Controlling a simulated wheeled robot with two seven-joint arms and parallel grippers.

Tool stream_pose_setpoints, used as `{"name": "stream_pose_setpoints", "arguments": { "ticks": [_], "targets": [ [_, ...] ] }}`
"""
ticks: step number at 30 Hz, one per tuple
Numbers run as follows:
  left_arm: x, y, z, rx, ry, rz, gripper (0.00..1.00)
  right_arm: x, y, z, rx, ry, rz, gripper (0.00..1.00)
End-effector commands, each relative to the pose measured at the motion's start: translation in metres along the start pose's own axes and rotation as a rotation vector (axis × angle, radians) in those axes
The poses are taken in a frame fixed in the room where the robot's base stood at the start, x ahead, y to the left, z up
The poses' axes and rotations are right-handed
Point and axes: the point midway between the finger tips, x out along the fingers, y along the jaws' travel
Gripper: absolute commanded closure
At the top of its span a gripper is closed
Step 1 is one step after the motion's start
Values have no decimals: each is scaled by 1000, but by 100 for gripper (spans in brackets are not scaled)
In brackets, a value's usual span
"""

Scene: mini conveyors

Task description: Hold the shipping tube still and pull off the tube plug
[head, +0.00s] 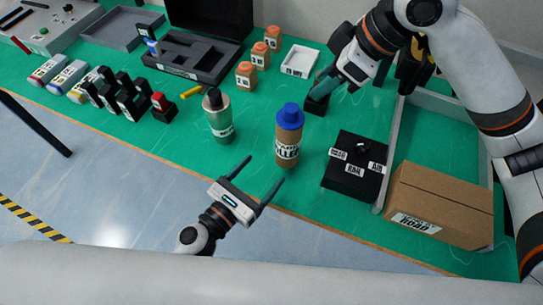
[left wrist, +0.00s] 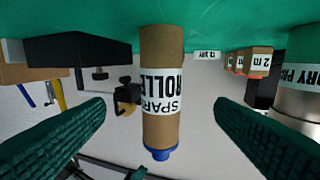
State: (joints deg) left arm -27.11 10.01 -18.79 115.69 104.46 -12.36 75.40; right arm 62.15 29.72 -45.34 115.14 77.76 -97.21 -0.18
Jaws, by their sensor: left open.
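The shipping tube (head: 288,150) is a brown cardboard cylinder with a white label, standing upright near the front edge of the green table. The blue tube plug (head: 290,115) sits on its top end. My left gripper (head: 266,171) is open and empty, in front of the tube and apart from it. In the left wrist view the tube (left wrist: 162,60) appears upside down between the two fingers, with the blue plug (left wrist: 160,153) at its lower end. My right gripper (head: 319,92) is at the back right, by a small black block; its finger opening is unclear.
A green and silver bottle (head: 218,120) stands left of the tube. A black box (head: 355,165) with labels and a cardboard carton (head: 440,203) are to the right. Orange-capped bottles (head: 246,75) and a white tray (head: 300,61) stand behind. Bare table surrounds the tube.

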Motion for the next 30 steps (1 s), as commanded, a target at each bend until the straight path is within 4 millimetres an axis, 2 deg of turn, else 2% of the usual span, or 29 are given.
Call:
{"name": "stream_pose_setpoints", "arguments": {
  "ticks": [18,24,30],
  "targets": [
    [89,-2,0,2,1,-5,22,0,0,0,0,0,0,64],
    [105,-2,0,3,-2,-4,22,0,0,0,0,0,0,64],
    [109,-2,0,3,-2,-4,22,0,0,0,0,0,0,64]
  ]
}}
